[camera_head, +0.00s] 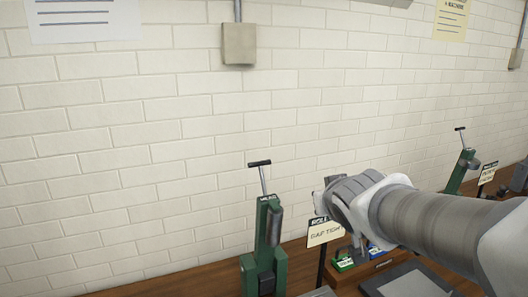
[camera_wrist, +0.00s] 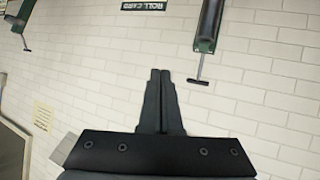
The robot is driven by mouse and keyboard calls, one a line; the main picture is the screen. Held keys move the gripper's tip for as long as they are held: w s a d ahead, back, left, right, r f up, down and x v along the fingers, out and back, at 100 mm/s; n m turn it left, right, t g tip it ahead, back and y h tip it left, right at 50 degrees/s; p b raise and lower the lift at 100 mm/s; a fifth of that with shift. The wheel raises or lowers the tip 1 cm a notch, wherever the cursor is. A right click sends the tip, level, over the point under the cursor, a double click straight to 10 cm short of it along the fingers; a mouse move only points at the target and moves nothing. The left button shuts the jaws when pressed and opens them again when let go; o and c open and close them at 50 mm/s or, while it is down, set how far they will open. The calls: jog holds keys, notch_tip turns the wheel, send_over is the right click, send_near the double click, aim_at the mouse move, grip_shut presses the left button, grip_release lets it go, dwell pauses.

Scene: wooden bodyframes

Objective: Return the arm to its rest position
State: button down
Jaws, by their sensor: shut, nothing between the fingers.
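My arm reaches in from the right in the head view, and its end (camera_head: 335,196) is over the bench, in front of the brick wall. My gripper (camera_wrist: 160,72) shows in the wrist view with its two dark fingers together and nothing between them. In the head view the gripper's fingertips are not clearly visible.
A green device with a T-handle (camera_head: 266,235) stands left of my arm on the wooden bench (camera_head: 310,258). Another green device (camera_head: 462,165) stands at the right. A sign (camera_head: 325,231) and small boxes (camera_head: 343,263) are below my arm.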

jog(key=s+f+g, duration=0.3)
jog(key=s+f, duration=0.1)
jog(key=s, duration=0.6)
jog(key=s+d+f+m+g, duration=0.1)
jog(key=s+f+g, duration=0.2)
jog(key=s, duration=0.8)
jog(key=shift+d+f+b, duration=0.2)
jog(key=shift+f+b, duration=0.2)
